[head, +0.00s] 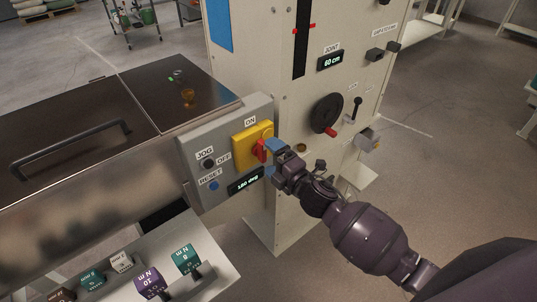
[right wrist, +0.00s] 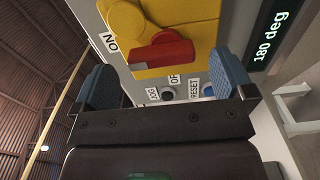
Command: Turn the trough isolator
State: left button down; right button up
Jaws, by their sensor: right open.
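The trough isolator is a yellow plate (head: 240,141) with a red handle (head: 261,150) on a grey control box at the trough's end. ON is printed above it and OFF at its lower left. In the right wrist view the red handle (right wrist: 160,54) lies ahead of and between the fingers, on the yellow plate (right wrist: 195,18). My right gripper (head: 274,158) is open beside the handle, blue fingertips spread; in the wrist view its jaws (right wrist: 166,78) are empty. I cannot tell whether a fingertip touches the handle. My left gripper is out of view.
The grey box (head: 195,150) also has a JOG button, a blue RESET button (head: 213,186) and a display (head: 246,182) reading 180 deg. A pale cabinet (head: 270,60) with a black handwheel (head: 326,113) stands right. Labelled blocks (head: 150,282) lie on a shelf below.

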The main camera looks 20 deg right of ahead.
jog(key=v, duration=0.8)
jog(key=shift+s, duration=0.35)
jog(key=shift+d, duration=0.1)
jog(key=s+d+f+m+g+h, duration=0.2)
jog(key=s+f+m+h, duration=0.1)
jog(key=s+f+m, duration=0.4)
jog(key=s+d+f+m+g+h, duration=0.3)
jog(key=s+f+m, duration=0.5)
jog(key=m, duration=0.5)
jog(key=shift+s+d+m, duration=0.35)
jog(key=shift+s+m, duration=0.05)
jog(key=shift+s, duration=0.25)
